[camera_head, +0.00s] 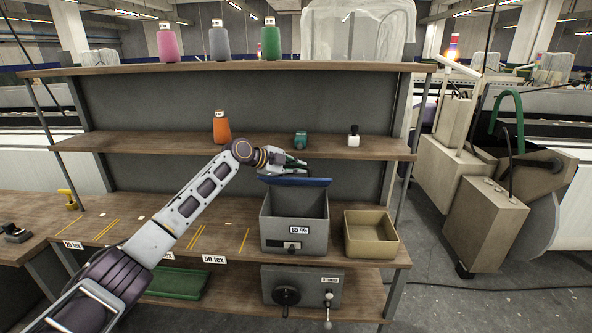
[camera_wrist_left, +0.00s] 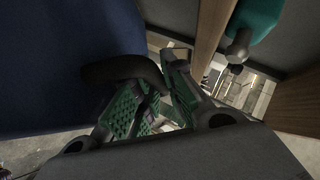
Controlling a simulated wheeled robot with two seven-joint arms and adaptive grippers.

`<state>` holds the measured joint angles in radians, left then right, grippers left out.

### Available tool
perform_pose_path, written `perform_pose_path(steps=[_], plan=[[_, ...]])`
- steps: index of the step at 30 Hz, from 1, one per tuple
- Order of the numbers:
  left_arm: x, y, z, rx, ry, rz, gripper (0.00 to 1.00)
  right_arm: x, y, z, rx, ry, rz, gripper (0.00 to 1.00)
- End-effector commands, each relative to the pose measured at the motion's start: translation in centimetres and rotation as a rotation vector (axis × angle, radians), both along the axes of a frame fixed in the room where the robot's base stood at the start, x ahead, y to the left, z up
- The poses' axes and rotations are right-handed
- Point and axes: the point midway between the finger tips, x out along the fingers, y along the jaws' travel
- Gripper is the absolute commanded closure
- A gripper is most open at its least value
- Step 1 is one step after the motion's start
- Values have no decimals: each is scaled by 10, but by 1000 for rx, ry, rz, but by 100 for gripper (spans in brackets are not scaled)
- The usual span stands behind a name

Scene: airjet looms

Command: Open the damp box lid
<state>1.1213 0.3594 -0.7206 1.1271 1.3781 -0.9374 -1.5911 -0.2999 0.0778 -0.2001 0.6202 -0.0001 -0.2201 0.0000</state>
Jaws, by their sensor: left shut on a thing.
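The damp box (camera_head: 294,236) is a grey box labelled 65 % on the bench shelf. Its blue lid (camera_head: 300,182) is raised from the opening at the back, and the grey inside shows below it. My left gripper (camera_head: 292,164) is at the upper edge of the lid. In the left wrist view the blue lid (camera_wrist_left: 60,65) fills the left side, with a dark curved handle (camera_wrist_left: 118,68) reaching between the green-padded fingers of the left gripper (camera_wrist_left: 160,95). The gripper is shut on this handle. My right gripper is not in view.
A tan open bin (camera_head: 371,238) stands right of the box. A shelf above holds an orange cone (camera_head: 221,128), a small teal item (camera_head: 301,140) and a white bottle (camera_head: 353,136). The teal item is close to the gripper in the wrist view. A grey unit with a handwheel (camera_head: 286,295) sits below.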

Motion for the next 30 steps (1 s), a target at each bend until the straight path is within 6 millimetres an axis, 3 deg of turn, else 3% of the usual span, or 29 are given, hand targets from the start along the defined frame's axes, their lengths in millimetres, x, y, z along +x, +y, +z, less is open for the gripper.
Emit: perform_pose_path(steps=[4, 5, 7, 20, 30], plan=[[1, 1, 1, 0, -3, 2, 100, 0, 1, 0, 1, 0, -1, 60], [1, 1, 1, 0, -3, 2, 86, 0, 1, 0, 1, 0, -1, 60], [1, 1, 1, 0, -2, 1, 79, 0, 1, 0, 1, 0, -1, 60], [-1, 2, 1, 1, 0, 1, 79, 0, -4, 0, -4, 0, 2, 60], [-13, 19, 11, 0, -1, 2, 79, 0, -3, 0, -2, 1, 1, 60]])
